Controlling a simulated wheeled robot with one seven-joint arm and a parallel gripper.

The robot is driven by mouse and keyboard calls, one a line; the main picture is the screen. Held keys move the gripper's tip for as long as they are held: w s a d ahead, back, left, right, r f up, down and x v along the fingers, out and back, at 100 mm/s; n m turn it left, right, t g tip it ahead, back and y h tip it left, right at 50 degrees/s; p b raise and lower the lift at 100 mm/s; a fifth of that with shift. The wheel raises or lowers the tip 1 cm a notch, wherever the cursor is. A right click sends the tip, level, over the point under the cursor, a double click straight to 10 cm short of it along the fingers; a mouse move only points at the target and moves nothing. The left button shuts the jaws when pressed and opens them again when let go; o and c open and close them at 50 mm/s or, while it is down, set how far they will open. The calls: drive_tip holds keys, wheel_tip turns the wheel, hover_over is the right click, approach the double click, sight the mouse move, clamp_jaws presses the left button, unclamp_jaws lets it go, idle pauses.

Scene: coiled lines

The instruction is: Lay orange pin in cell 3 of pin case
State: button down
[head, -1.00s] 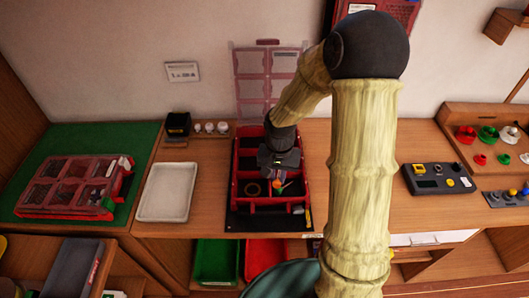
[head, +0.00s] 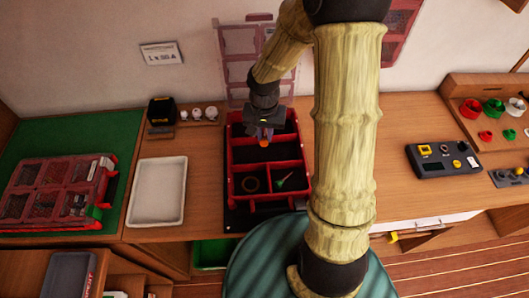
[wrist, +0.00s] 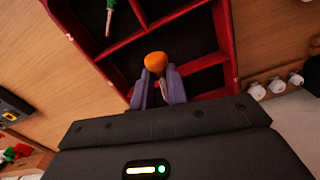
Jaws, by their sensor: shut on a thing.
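My gripper (head: 265,136) is shut on the orange pin and holds it above the red pin case. The pin's orange head shows between the fingertips in the head view (head: 264,143) and in the wrist view (wrist: 156,62). The rest of the pin is mostly hidden by the fingers. The pin case (head: 303,164) is open, with dark cells between red dividers; its clear lid (head: 238,42) stands up behind.
A white tray (head: 157,191) lies left of the case. A closed red case (head: 57,187) sits on a green mat (head: 110,140) farther left. A black box (head: 161,110) and small white cups (head: 196,114) stand behind. A dark control box (head: 443,160) lies right, beyond my arm.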

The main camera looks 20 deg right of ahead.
hover_over(265, 159)
drive_tip(key=shift+w+f, duration=0.1)
drive_tip(key=shift+f, duration=3.05)
drive_tip(key=shift+f+p, duration=0.35)
drive_tip(key=shift+f, duration=1.55)
drive_tip(key=shift+f, duration=0.2)
drive_tip(key=c, duration=1.4)
unclamp_jaws()
drive_tip(key=shift+r, duration=0.1)
